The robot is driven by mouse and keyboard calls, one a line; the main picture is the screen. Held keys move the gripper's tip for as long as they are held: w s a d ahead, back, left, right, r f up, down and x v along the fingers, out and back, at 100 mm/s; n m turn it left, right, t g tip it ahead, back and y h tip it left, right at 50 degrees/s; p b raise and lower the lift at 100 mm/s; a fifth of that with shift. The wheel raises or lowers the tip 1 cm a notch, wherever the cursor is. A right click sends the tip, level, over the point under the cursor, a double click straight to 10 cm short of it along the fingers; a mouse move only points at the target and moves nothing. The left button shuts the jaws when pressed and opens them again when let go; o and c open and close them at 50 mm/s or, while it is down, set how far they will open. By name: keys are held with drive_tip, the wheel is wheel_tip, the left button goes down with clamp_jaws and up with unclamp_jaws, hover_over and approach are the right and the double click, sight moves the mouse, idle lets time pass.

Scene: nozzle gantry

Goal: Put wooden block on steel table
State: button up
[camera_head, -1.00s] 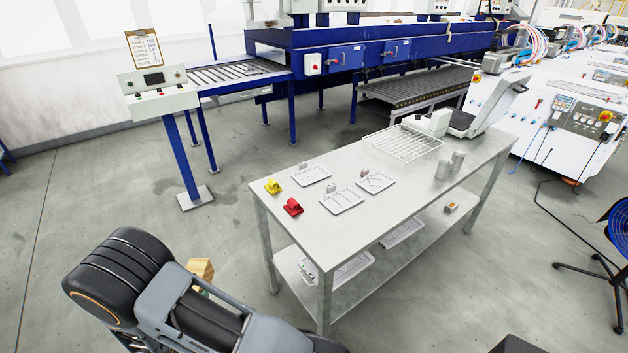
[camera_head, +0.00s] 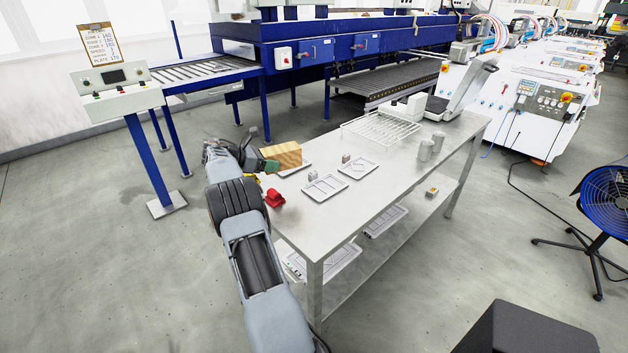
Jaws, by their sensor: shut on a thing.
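The wooden block (camera_head: 283,155) is a light brown block, seen over the far left end of the steel table (camera_head: 335,232). My gripper (camera_head: 268,163) is shut on the block at its left side; the arm reaches up from the bottom of the view along the table's left end. Whether the block touches the table or hangs above it, I cannot tell. The block covers part of a small white tray (camera_head: 297,170).
A red object (camera_head: 275,197) sits at the table's left edge, close to my arm; a yellow one is mostly hidden behind the arm. Two trays (camera_head: 325,187), a wire rack (camera_head: 380,128) and two grey cylinders (camera_head: 424,149) stand on the table. Its near middle is clear.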

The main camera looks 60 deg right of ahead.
sight(284, 155)
drive_tip(key=shift+m+g+y, duration=0.4)
drive_tip(key=shift+m+g, duration=0.1)
drive_tip(key=s+d, duration=0.1)
drive_tip(key=s+d+r, duration=0.1)
drive_tip(key=s+d, duration=0.1)
drive_tip(key=s, duration=0.1)
drive_tip(key=shift+d+r, duration=0.25)
drive_tip(key=shift+d, duration=0.05)
drive_tip(key=shift+s+b, duration=0.25)
drive_tip(key=shift+b, duration=0.1)
drive_tip(key=s+a+f, duration=0.2)
drive_tip(key=a, duration=0.1)
drive_tip(key=s+a+f, duration=0.5)
drive_tip(key=a+f, duration=0.1)
drive_tip(key=shift+s+a+f+b, duration=0.1)
drive_tip(key=shift+s+a+b, duration=0.15)
drive_tip(key=shift+s+b, duration=0.15)
drive_tip(key=shift+s+a+f, duration=0.4)
drive_tip(key=shift+a+f, duration=0.05)
drive_tip(key=shift+f, duration=1.8)
drive_tip(key=shift+f, duration=0.1)
drive_tip(key=o, duration=1.1)
